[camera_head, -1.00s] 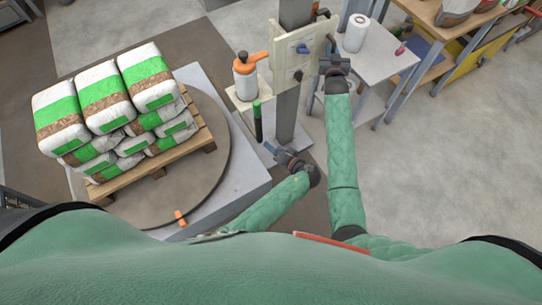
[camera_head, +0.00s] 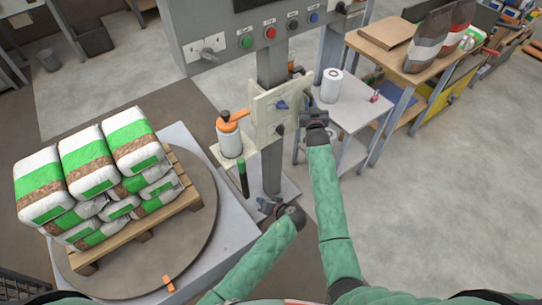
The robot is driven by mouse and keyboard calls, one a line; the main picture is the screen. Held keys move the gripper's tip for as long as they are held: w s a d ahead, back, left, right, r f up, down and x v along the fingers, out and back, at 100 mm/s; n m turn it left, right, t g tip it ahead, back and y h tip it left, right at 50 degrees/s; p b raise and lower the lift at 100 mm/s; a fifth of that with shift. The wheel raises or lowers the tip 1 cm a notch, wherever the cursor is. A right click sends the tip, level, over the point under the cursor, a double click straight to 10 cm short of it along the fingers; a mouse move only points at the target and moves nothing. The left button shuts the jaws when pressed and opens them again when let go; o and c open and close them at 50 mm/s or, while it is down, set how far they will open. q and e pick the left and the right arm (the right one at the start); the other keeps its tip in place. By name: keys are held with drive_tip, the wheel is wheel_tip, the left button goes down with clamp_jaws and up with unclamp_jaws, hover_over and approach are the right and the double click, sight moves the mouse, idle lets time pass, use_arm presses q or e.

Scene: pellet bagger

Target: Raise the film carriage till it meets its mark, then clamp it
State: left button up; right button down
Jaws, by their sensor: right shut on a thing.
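My left gripper (camera_head: 264,204) is low, near the mast's foot, apart from the carriage. Its fingers are too small to read. I cannot make out the carriage's mark.
A pallet of bags (camera_head: 100,170) stands on a turntable at left. A small white table (camera_head: 352,112) with a white roll is close on the right. Open floor lies at lower right.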

use_arm(q)
drive_tip(key=w+r+n+h, duration=0.1)
drive_tip(key=w+r, duration=0.2)
drive_tip(key=w+r+n+h, duration=0.1)
drive_tip(key=w+r, duration=0.3)
drive_tip(key=w+r+n+h, duration=0.1)
drive_tip(key=w+r, duration=0.2)
drive_tip(key=shift+w+a+r+t, duration=0.1)
drive_tip(key=shift+w+r+t, duration=0.15)
drive_tip(key=shift+t, duration=0.15)
clamp_jaws()
drive_tip(key=w+d+r+n+g+h, duration=0.1)
drive_tip(key=w+r+n+h, duration=0.15)
drive_tip(key=r, duration=0.55)
drive_tip(key=w+d+r+n+g+h, duration=0.1)
drive_tip(key=w+r+h, duration=0.15)
drive_tip(key=r, duration=0.55)
drive_tip(key=g+h, duration=0.1)
approach(281, 131)
wheel_tip(281, 131, down, 4)
drive_tip(key=a, duration=0.3)
drive_tip(key=shift+w+d+f+n, duration=0.15)
drive_tip(key=shift+w+d+n, duration=0.1)
drive_tip(key=shift+w+d, duration=0.65)
drive_tip(key=shift+w+d+f, duration=0.3)
drive_tip(key=shift+w+d, duration=0.2)
drive_tip(key=shift+d, duration=0.2)
drive_tip(key=shift+d, duration=0.15)
